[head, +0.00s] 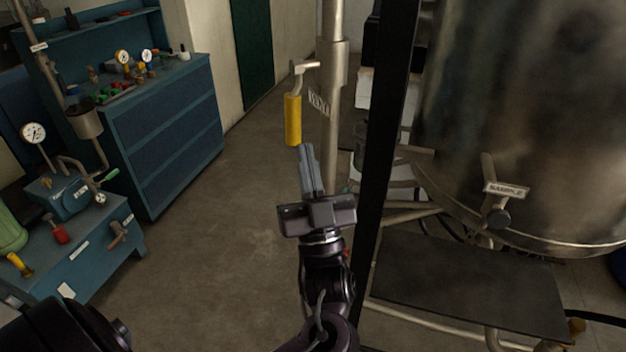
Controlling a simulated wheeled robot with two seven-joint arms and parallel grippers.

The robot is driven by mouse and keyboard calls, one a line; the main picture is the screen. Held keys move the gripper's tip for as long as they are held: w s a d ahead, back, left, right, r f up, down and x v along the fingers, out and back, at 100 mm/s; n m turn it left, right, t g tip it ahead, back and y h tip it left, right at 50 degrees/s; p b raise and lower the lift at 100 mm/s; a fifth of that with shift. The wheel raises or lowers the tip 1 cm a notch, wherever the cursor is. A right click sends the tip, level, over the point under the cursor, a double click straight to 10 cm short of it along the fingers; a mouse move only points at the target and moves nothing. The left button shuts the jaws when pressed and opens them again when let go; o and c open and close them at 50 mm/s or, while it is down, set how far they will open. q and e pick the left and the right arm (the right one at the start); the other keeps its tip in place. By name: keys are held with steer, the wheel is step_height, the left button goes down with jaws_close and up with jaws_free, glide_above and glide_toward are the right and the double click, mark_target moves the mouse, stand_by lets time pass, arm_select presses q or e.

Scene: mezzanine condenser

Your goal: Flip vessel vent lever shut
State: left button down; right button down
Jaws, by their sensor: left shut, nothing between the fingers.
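The vent lever has a yellow grip (293,119) that hangs straight down from a metal arm beside the vertical steel pipe (331,130). A small tag (319,103), which seems to read VENT, is on the pipe just right of the grip. My left gripper (305,148) is shut and empty, pointing up and away. Its fingertips show just below and right of the grip's lower end. I cannot tell whether they touch it. My right gripper is not in view.
A large steel vessel (530,110) with a sample valve (497,213) fills the right side, behind a black post (385,140). A dark step plate (470,285) lies below it. Blue cabinets (170,130) with gauges stand left. The floor between is clear.

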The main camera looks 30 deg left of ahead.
mark_target(296, 119)
arm_select(q)
steer(key=w+a, duration=0.1)
steer(key=w+a+r+p, duration=0.1)
steer(key=shift+w+a, duration=0.25)
steer(key=shift+a, duration=0.1)
steer(key=shift+w+a+f, duration=0.2)
steer(key=shift+w+a, duration=0.05)
steer(key=shift+a, duration=0.05)
